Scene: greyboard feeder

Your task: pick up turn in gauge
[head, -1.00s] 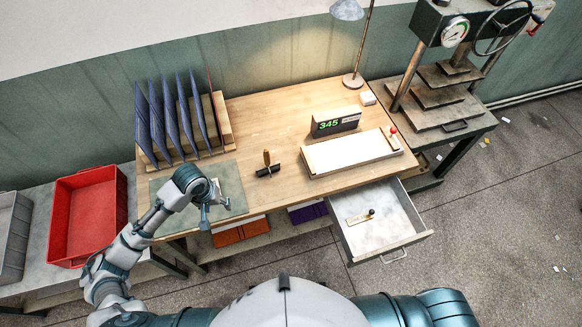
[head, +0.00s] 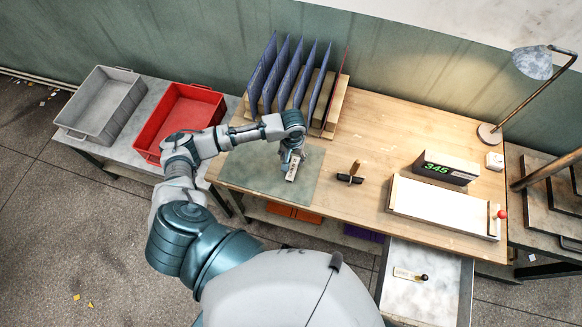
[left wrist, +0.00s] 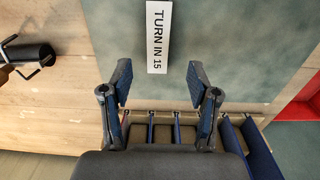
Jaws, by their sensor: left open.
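The turn in gauge, a flat pale strip, lies on the green mat (head: 250,172). In the left wrist view the gauge (left wrist: 159,37) reads "TURN IN 15". In the head view the gauge (head: 292,171) shows just below my left gripper (head: 291,157), which partly covers its far end. In the left wrist view my left gripper (left wrist: 160,78) has its two fingers spread with nothing between them. The gauge lies beyond the fingertips, roughly centred between them, and looks apart from them. My right gripper is out of view.
Blue boards stand in a wooden rack (head: 330,125) behind the mat. A wooden-handled tool (head: 352,172) lies right of it. A red bin (head: 178,125) and grey bin (head: 103,105) are at left. An open drawer (head: 440,290) at right holds a knobbed strip.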

